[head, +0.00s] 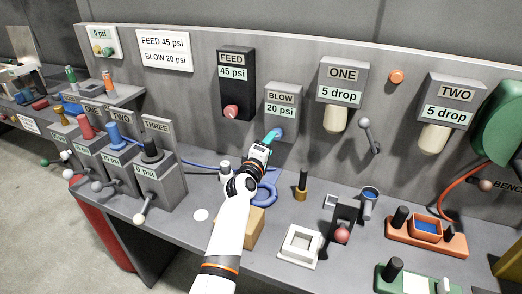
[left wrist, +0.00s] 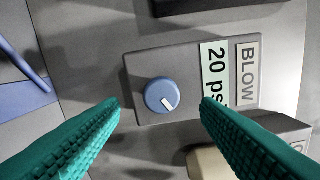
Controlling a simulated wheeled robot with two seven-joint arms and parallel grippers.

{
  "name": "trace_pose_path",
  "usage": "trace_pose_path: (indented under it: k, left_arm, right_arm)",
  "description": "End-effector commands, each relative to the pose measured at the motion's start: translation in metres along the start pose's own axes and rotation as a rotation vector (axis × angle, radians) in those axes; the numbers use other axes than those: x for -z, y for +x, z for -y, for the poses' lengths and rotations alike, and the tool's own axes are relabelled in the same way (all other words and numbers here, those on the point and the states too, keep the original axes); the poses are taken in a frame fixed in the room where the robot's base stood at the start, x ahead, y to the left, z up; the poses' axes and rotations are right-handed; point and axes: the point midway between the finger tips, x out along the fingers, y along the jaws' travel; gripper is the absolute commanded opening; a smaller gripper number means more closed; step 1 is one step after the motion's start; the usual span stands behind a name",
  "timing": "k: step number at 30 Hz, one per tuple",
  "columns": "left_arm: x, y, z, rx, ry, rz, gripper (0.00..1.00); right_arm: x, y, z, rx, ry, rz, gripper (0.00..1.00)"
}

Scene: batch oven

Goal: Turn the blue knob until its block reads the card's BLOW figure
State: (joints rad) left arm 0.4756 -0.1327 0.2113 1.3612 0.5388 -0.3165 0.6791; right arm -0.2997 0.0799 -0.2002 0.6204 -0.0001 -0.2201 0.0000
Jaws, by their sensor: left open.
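The block's display reads 20 psi in the left wrist view, and the BLOW block (head: 282,100) also reads 20 psi in the head view. The white card (head: 165,52) on the panel reads FEED 45 psi and BLOW 20 psi. My left gripper (left wrist: 160,106) is open, its two green fingers either side of the knob and apart from it. In the head view my left gripper (head: 270,139) is in front of the knob. My right gripper is out of view.
The black FEED block (head: 236,85) with a red knob, reading 45 psi, is just left of BLOW. The ONE block (head: 341,80) is to the right. A blue ring (head: 266,193) and a tan box (head: 250,228) lie on the bench below my arm.

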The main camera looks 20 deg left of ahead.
Motion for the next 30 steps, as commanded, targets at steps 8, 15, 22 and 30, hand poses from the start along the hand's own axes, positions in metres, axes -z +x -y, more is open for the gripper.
trace_pose_path:
  k: [8,15,22,30]
  left_arm:
    - [-0.001,-0.053,0.002,-0.002,0.001,-0.001,0.57]
    - [0.000,-0.070,0.001,0.000,0.001,-0.001,0.57]
    - [0.000,-0.070,0.000,0.001,0.000,-0.001,0.57]
    - [0.000,-0.070,0.000,0.000,0.000,-0.001,0.57]
  right_arm:
    - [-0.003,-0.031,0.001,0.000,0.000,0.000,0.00]
    - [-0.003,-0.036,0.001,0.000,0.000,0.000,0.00]
    - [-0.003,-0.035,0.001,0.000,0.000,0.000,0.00]
    - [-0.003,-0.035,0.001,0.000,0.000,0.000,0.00]
